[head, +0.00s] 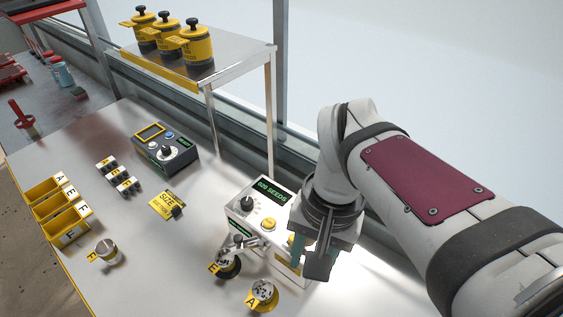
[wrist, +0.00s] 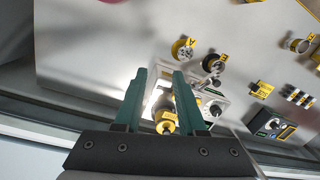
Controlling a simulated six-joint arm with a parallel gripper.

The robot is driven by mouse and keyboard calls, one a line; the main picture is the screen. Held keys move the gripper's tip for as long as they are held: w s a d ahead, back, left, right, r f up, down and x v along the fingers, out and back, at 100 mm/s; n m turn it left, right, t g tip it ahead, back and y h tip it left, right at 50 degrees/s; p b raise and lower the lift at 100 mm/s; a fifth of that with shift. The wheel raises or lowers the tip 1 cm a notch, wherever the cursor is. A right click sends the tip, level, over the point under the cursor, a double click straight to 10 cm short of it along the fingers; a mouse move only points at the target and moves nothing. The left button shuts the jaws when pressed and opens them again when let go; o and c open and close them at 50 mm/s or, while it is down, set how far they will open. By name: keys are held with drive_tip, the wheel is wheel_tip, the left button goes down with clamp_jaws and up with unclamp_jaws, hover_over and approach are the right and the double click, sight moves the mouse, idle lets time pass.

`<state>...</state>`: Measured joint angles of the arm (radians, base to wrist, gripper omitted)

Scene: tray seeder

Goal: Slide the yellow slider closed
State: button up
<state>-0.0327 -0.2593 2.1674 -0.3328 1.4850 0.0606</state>
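My gripper (head: 312,262) is over the right end of the white seed counter (head: 240,222), pointing down. In the wrist view its two green fingers (wrist: 159,75) stand apart with nothing pinched at the tips. A yellow canister-like part (wrist: 166,122) shows between and beyond the fingers, over the counter. In the head view only a bit of yellow (head: 292,239) shows beside my gripper, which hides the rest. I cannot make out the slider's tab or position on that part. Several yellow tabs stick out from the canisters (head: 198,52) on the shelf.
The metal shelf (head: 235,58) stands behind the counter. Two seed cups (head: 262,295) (head: 228,264) sit in front of it. A dark control box (head: 165,152), small labelled blocks (head: 118,177) and yellow bins (head: 58,214) are at left. The middle of the table is mostly free.

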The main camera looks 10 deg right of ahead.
drive_tip(key=shift+o, duration=0.9)
drive_tip(key=w+r+h, duration=0.1)
drive_tip(key=w+r, duration=0.1)
drive_tip(key=w, duration=1)
drive_tip(key=shift+w+a+r, duration=0.15)
drive_tip(key=shift+w+r, duration=0.1)
drive_tip(key=shift+r, duration=0.1)
drive_tip(key=f, duration=1.5)
drive_tip(key=shift+w+f, duration=0.2)
drive_tip(key=shift+f, duration=0.05)
drive_tip(key=shift+c, duration=0.3)
clamp_jaws()
